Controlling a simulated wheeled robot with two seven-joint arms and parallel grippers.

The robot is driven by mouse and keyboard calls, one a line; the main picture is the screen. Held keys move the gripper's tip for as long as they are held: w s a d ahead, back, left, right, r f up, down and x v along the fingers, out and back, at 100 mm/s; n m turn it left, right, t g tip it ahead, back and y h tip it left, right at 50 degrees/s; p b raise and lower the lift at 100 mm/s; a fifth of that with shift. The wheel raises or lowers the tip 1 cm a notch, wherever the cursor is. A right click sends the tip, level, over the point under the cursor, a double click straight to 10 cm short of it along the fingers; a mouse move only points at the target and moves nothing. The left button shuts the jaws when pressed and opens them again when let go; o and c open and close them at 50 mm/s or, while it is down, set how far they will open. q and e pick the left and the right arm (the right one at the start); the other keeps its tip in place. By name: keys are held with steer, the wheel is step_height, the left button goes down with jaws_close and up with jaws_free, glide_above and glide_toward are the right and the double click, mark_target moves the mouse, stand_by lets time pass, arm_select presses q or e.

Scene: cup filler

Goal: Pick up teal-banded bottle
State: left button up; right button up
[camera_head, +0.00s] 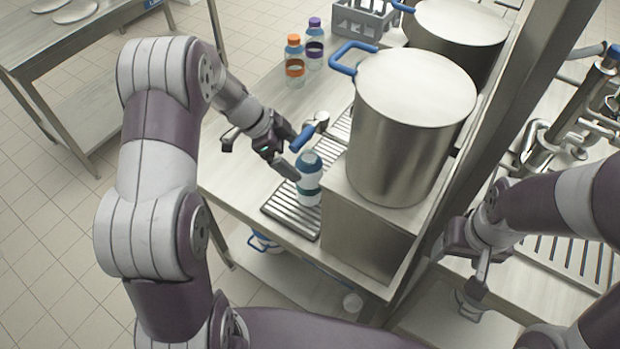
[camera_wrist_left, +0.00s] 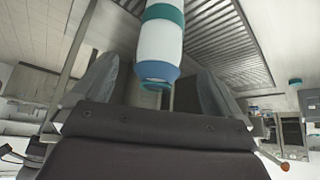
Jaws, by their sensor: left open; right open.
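The teal-banded bottle (camera_head: 309,190) is white with a blue cap and stands upright on the slatted drip tray (camera_head: 281,212). In the left wrist view, the bottle (camera_wrist_left: 160,42) appears inverted, with its blue cap towards the gripper and its teal band farther off. My left gripper (camera_head: 294,157) is open beside the bottle's upper part. In the left wrist view, its fingers (camera_wrist_left: 160,88) stand apart on either side of the bottle's cap end, with visible gaps. My right gripper (camera_head: 472,297) is open and empty at the right, away from the bottle.
A large steel pot (camera_head: 405,130) on a steel block stands right of the bottle. A blue-handled tap (camera_head: 312,130) is just behind it. An orange-capped bottle (camera_head: 294,62), a purple-capped bottle (camera_head: 315,45) and a grey crate (camera_head: 362,20) stand farther back.

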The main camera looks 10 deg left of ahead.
mark_target(298, 161)
arm_select(q)
steer(key=p+x, duration=0.2)
steer(key=x, duration=0.3)
steer(key=shift+s, duration=0.1)
steer(key=shift+d+f, duration=0.15)
steer(key=shift+f, duration=0.05)
steer(key=c, duration=1.2)
jaws_close()
